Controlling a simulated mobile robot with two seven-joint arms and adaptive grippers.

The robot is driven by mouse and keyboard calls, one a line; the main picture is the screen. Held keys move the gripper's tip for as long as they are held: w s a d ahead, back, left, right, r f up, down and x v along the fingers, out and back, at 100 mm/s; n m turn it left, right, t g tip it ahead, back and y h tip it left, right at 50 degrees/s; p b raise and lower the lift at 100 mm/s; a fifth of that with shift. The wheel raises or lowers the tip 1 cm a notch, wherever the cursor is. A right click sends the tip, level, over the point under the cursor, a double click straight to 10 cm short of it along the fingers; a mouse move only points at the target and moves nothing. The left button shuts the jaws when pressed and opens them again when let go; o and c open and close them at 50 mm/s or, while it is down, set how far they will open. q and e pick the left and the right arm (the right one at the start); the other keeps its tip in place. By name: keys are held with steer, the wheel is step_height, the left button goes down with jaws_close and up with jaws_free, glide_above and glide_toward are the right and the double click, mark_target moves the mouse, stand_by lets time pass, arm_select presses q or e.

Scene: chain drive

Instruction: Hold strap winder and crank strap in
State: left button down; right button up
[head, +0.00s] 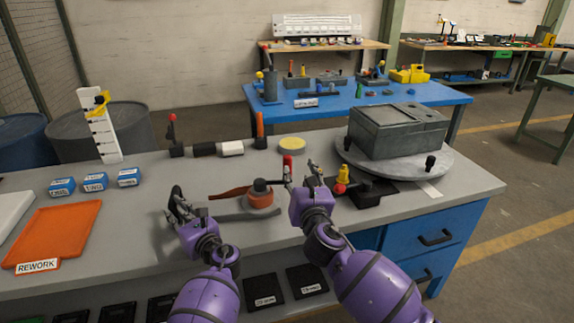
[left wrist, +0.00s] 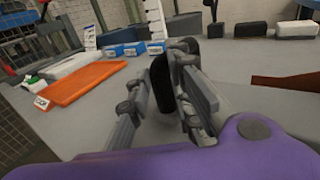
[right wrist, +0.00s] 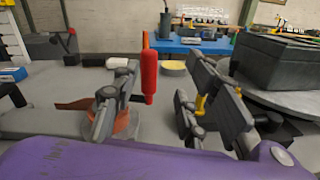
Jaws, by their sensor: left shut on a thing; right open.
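The strap winder (head: 260,198) stands on the grey bench, with an orange-red drum and a dark hub. A rust-red strap (head: 228,192) runs out to its left. A grey bar (head: 245,216) runs along its front towards my left gripper (head: 178,207). That gripper is shut on what looks like the winder's dark handle (left wrist: 163,85), partly hidden by the fingers. My right gripper (head: 301,175) is open. The upright red crank grip (right wrist: 149,75) shows between its fingers in the right wrist view, nearer the left finger; I cannot tell whether they touch.
A grey box (head: 395,130) sits on a round turntable (head: 435,160) at right. A yellow-and-red piece (head: 342,178) stands just right of my right gripper. Blue boxes (head: 95,182) and an orange rework tray (head: 60,235) lie at left. A yellow disc (head: 292,143) lies behind.

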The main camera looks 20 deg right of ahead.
steer(key=w+n, duration=0.1)
steer(key=w, duration=0.1)
steer(key=w+f+n+y, duration=0.1)
steer(key=w, duration=0.2)
steer(key=w+a+n, duration=0.1)
steer(key=w, duration=0.2)
steer(key=shift+w+f+y, duration=0.1)
steer(key=shift+f+y, duration=0.2)
jaws_close()
stand_by(0.3)
